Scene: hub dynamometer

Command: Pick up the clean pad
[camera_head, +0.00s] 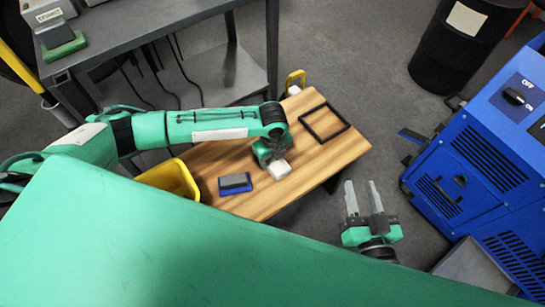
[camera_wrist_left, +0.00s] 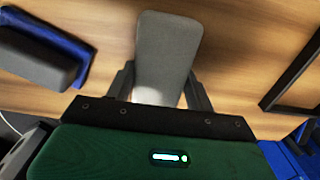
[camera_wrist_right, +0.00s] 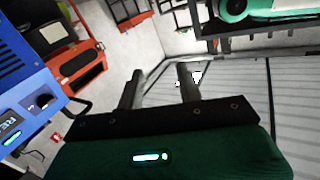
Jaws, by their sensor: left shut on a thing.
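My left gripper (camera_head: 268,158) is low over the wooden table and shut on a pale pad, the clean pad (camera_head: 279,169). In the left wrist view the clean pad (camera_wrist_left: 166,50) is a grey block with a whitish near end, between the two fingers. I cannot tell whether it touches the table. A darker grey pad (camera_head: 235,180) lies on a blue holder (camera_head: 236,190) to the left of it. Both also show at the upper left of the left wrist view. My right gripper (camera_head: 364,198) is open and empty, beyond the table's right edge.
The wooden table (camera_head: 335,160) carries a black square frame (camera_head: 324,122) on its far right part. A yellow bin (camera_head: 172,178) is at its left. A blue machine (camera_head: 490,150) stands at right and a black drum (camera_head: 449,45) behind. A grey bench (camera_head: 150,22) is at upper left.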

